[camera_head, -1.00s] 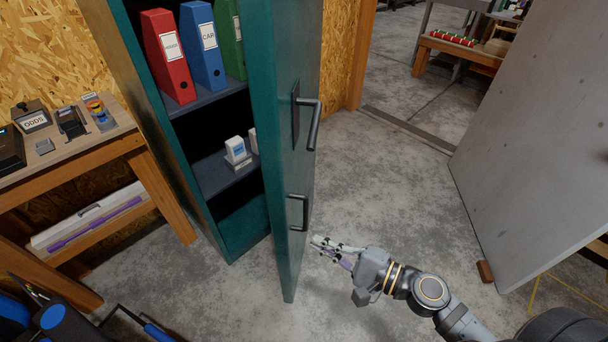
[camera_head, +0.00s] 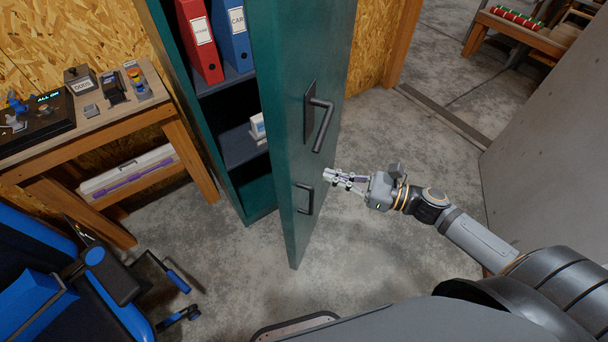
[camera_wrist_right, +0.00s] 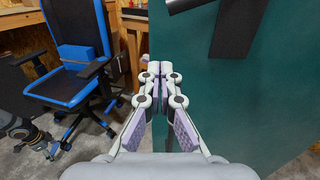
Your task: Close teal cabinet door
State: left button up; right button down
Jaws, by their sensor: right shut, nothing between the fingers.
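The teal cabinet (camera_head: 262,195) stands with its door (camera_head: 290,230) swung open toward me. The door carries a dark lever handle (camera_head: 321,125) and a lower dark pull handle (camera_head: 306,199) on its outer face. My right gripper (camera_head: 330,174) is shut and empty, on the outer side of the door near the two handles. In the right wrist view its closed fingertips (camera_wrist_right: 160,68) overlap the door's edge, with the teal door panel (camera_wrist_right: 235,110) filling the right side. I cannot tell whether they touch the door. My left gripper is not in view.
Red (camera_head: 200,40) and blue (camera_head: 231,35) binders stand on a cabinet shelf. A wooden bench (camera_head: 110,130) stands left of the cabinet, and a blue and black chair (camera_head: 90,290) is at the lower left. A grey panel (camera_head: 550,150) stands at the right. Concrete floor lies clear around the door.

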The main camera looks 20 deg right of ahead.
aim_at(292, 164)
jog(key=x, duration=0.7)
jog(key=shift+r, duration=0.2)
jog(key=shift+w+a+f, duration=0.15)
jog(key=shift+w+a, duration=0.1)
jog(key=shift+a, duration=0.05)
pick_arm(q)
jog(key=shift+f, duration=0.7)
